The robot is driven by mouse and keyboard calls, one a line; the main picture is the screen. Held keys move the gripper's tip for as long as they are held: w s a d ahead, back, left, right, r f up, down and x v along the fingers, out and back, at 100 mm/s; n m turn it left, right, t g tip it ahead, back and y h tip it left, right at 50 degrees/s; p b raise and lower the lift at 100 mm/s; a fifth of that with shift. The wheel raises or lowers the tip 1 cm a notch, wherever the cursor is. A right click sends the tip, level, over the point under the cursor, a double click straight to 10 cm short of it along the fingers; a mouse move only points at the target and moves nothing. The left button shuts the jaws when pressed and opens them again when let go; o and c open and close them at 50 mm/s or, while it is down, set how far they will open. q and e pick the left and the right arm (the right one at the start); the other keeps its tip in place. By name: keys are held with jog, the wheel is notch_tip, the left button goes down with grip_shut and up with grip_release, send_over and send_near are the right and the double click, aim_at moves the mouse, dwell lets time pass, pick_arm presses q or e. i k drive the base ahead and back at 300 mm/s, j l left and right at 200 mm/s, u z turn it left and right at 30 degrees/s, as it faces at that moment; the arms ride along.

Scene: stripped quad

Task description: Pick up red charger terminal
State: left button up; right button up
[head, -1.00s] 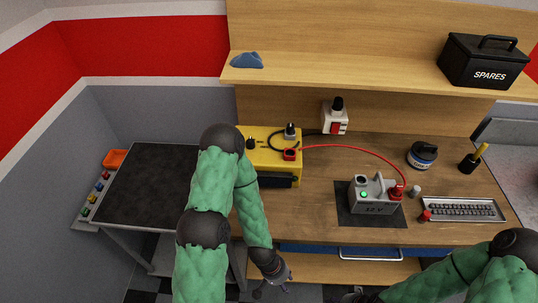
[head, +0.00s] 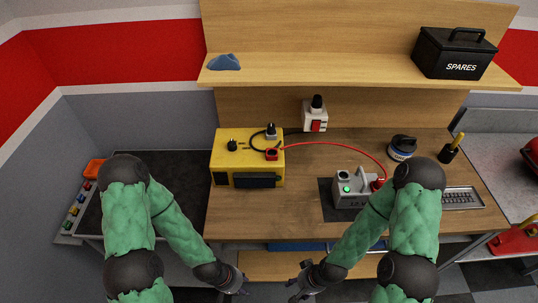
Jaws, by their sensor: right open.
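A yellow charger (head: 233,160) stands on the wooden bench. A red terminal (head: 272,154) sits at its right end, with a red cable (head: 335,146) running from it. The cable arcs right to a red clamp (head: 378,184) on a grey 12 V battery (head: 350,190); my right arm partly hides the clamp and battery. My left gripper (head: 243,287) is low at the bench's front, below the charger and away from it; its jaws are too small to read. My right gripper (head: 296,288) is open and empty, also low in front of the bench, apart from the battery.
A white switch box (head: 315,117) is on the back panel. A black SPARES box (head: 453,54) is on the shelf. Bench between charger and battery is clear.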

aim_at(381, 180)
jog(key=z, duration=1.1)
jog(key=i+l, duration=0.1)
jog(key=l, duration=0.55)
jog(key=l+u, duration=0.2)
jog(key=u, duration=0.2)
jog(key=i+l+u, duration=0.1)
jog(key=l+u, duration=0.35)
jog(key=u, duration=0.3)
